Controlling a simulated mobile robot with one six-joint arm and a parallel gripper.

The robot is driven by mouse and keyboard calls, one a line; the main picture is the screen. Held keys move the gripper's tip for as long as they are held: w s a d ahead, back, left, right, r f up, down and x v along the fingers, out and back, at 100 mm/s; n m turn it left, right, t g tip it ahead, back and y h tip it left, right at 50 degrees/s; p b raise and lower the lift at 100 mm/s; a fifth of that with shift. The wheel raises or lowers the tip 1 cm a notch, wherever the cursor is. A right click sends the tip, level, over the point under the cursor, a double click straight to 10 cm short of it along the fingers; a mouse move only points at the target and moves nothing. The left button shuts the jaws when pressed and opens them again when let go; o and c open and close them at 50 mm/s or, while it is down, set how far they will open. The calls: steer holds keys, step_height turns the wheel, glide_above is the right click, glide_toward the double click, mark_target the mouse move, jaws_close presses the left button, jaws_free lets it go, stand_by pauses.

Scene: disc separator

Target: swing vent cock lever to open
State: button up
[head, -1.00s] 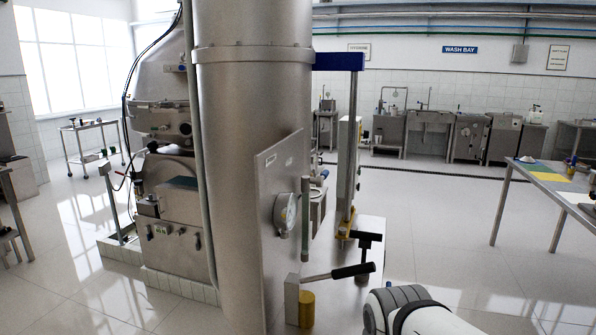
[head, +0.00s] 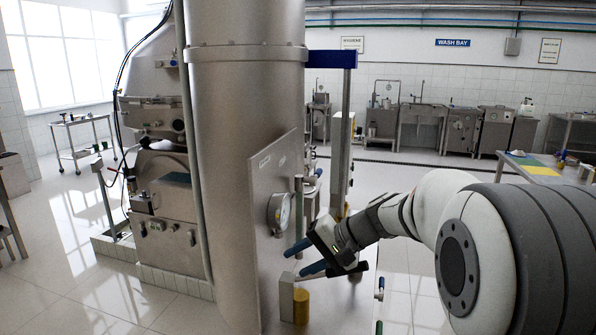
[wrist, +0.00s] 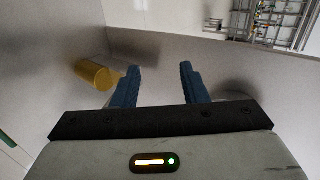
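The vent cock is a pale block (head: 286,296) with a brass cylinder (head: 301,306) beside it, low on the steel panel. The brass cylinder also shows in the wrist view (wrist: 92,73), left of the fingers. The lever is mostly hidden behind my gripper in the head view; a dark end that may be its grip shows just right of the fingers. I cannot make out the lever in the wrist view. My gripper (head: 295,262) is open, its blue fingers apart, above the cock and in front of the panel. No object shows between the fingers (wrist: 160,68) in the wrist view.
The large steel column (head: 225,150) stands to the left. A vertical post (head: 341,140) stands behind my gripper. A table (head: 540,172) is far right.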

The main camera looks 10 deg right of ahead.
steer(key=w+d+r+m+t+y, duration=0.1)
steer(key=w+d+r+t+y, duration=0.1)
steer(key=w, duration=0.5)
steer(key=w+d+r+m+t+y, duration=0.1)
steer(key=w+d+r+t, duration=0.1)
steer(key=w, duration=0.4)
steer(key=m+t+y+p, duration=0.1)
steer(key=m+t+p, duration=0.15)
steer(key=t, duration=0.35)
glide_toward(317, 174)
steer(key=w+a+f, duration=0.1)
steer(key=w, duration=0.3)
steer(key=shift+m+t, duration=0.3)
steer(key=shift+m, duration=0.25)
steer(key=p+x, duration=0.2)
steer(key=x, duration=0.6)
steer(key=shift+d, duration=0.1)
steer(key=shift+c, duration=0.6)
jaws_close()
